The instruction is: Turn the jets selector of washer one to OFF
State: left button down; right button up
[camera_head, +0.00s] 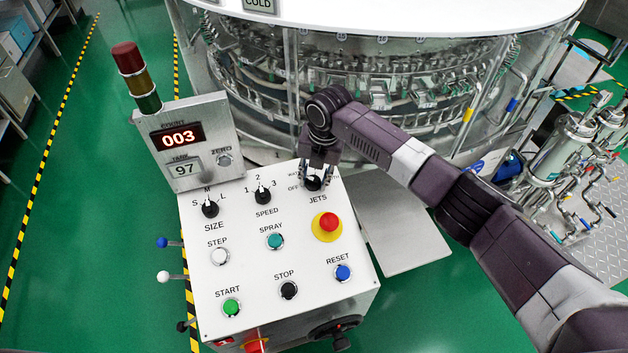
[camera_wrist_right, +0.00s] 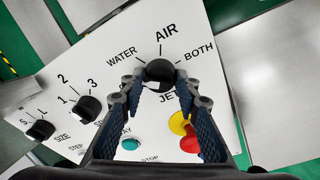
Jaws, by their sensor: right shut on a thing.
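The jets selector (camera_head: 313,184) is a black round knob at the top right of the white control panel (camera_head: 190,275), above the word JETS. My right gripper (camera_head: 317,173) comes down on it from above and is shut on it. The right wrist view shows the knob (camera_wrist_right: 160,72) between the two dark fingertips, with WATER, AIR and BOTH printed around it. OFF shows left of the knob in the head view, but not in the wrist view. I cannot tell for sure which way the knob points. My left gripper is not in view.
The size (camera_head: 210,208) and speed (camera_head: 263,196) selectors sit to the left. A red emergency button (camera_head: 328,222) on a yellow ring is close below the jets selector. A display box (camera_head: 188,140) with a signal tower (camera_head: 136,77) stands behind the panel's left side. The glass-walled rotary washer (camera_head: 375,85) is behind.

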jog(key=n+b, duration=0.1)
jog(key=n, duration=0.4)
jog(key=shift+n+h, duration=0.3)
jog(key=shift+n, duration=0.1)
dwell(0.4)
jog(key=o, duration=1.1)
jog(key=shift+r, duration=0.15)
jog(key=r, duration=0.4)
jog(key=s+r, duration=0.1)
jog(key=r, duration=0.6)
jog(key=shift+s+d+r, duration=0.2)
jog(key=shift+s+r, duration=0.05)
jog(key=shift+r, duration=0.1)
